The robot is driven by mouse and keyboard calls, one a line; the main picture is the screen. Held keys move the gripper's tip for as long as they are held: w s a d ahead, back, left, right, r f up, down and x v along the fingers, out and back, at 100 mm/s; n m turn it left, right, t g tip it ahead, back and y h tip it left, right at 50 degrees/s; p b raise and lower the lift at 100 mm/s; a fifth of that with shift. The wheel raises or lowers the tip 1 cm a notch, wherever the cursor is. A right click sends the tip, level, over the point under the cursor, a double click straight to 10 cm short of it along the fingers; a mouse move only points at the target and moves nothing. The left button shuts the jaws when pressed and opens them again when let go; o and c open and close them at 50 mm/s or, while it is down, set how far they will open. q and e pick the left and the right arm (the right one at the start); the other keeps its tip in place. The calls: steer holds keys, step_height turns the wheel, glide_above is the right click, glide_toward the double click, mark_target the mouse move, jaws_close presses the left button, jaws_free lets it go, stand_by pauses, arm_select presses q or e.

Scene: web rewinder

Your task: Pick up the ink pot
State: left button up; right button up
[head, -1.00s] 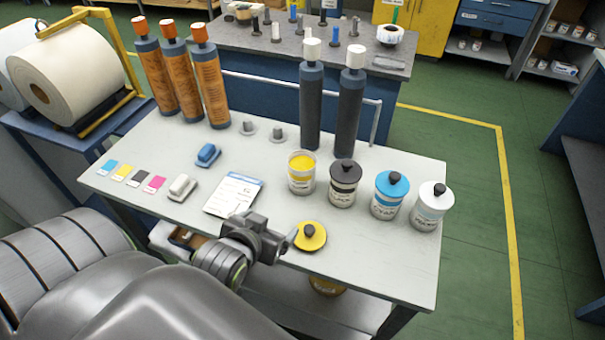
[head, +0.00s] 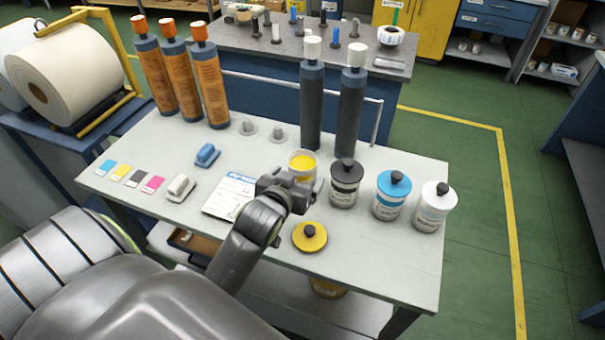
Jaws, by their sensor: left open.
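Several ink pots stand in a row on the white table (head: 375,270). The open yellow ink pot (head: 303,160) has no lid, and its lower part is hidden behind my left gripper. My left gripper (head: 316,188) is open, in front of the yellow pot; I cannot tell whether it touches it. The yellow lid (head: 309,237) with a black knob lies on the table just nearer than the gripper. To the right stand a black-lidded pot (head: 344,184), a blue-lidded pot (head: 391,195) and a white-lidded pot (head: 433,207). My right gripper is not in view.
Two tall dark cylinders (head: 349,112) stand behind the pots. Orange-capped rollers (head: 211,88) stand at the back left. A paper card (head: 228,196), a blue block (head: 207,155) and colour swatches (head: 130,177) lie left of the gripper. The front right tabletop is clear.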

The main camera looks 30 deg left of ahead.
mark_target(297, 173)
arm_select(q)
steer(key=shift+w+a+f, duration=0.2)
steer(key=shift+w+f, duration=0.05)
steer(key=shift+w, duration=0.35)
steer(key=x, duration=0.2)
steer(key=p+x, duration=0.1)
steer(key=x, duration=0.1)
steer(key=shift+a+r, duration=0.1)
steer(key=shift+a, duration=0.35)
steer(key=shift+w+f, duration=0.2)
steer(key=shift+w, duration=0.3)
steer(key=shift+c, duration=0.3)
steer(key=c, duration=1.2)
steer(key=shift+c, duration=0.2)
steer(key=shift+r, duration=0.1)
